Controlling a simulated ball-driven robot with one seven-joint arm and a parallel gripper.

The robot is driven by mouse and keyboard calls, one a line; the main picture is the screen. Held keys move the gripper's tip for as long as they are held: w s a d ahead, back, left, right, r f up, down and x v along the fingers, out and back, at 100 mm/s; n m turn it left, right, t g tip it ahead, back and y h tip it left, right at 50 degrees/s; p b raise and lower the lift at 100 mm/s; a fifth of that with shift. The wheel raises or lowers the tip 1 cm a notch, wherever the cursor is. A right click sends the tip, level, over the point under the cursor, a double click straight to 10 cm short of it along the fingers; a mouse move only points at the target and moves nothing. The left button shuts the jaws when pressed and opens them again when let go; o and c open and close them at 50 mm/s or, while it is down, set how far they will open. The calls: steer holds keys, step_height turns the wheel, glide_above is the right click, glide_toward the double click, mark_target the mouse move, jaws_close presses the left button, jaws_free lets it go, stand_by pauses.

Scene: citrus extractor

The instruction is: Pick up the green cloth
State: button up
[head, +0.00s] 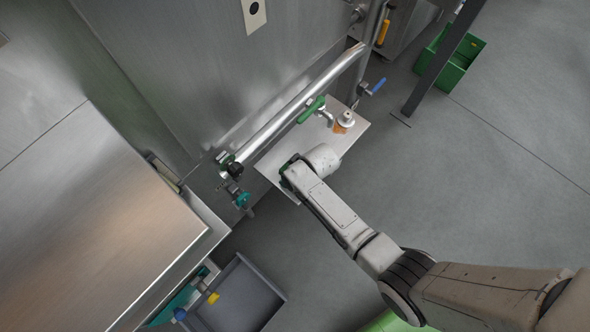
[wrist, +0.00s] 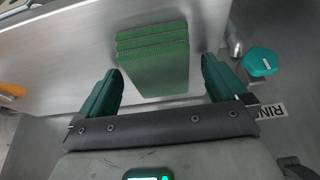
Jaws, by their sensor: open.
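The green cloth (wrist: 155,62) is folded in layers and lies on a pale metal shelf (wrist: 60,58), seen in the wrist view. My gripper (wrist: 160,75) is open, with one green finger on each side of the cloth's near part and a gap to each finger. I cannot tell the height between fingers and cloth. In the head view the same shelf (head: 358,131) shows under my arm; my arm hides the cloth there.
A small white-topped object (head: 344,121) stands on the shelf. A teal knob (wrist: 260,62) is right of my gripper. A grey bin (head: 240,297) and green crate (head: 452,58) stand on the floor.

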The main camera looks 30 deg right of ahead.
steer(key=shift+f, duration=0.1)
steer(key=shift+c, duration=0.2)
steer(key=c, duration=1.1)
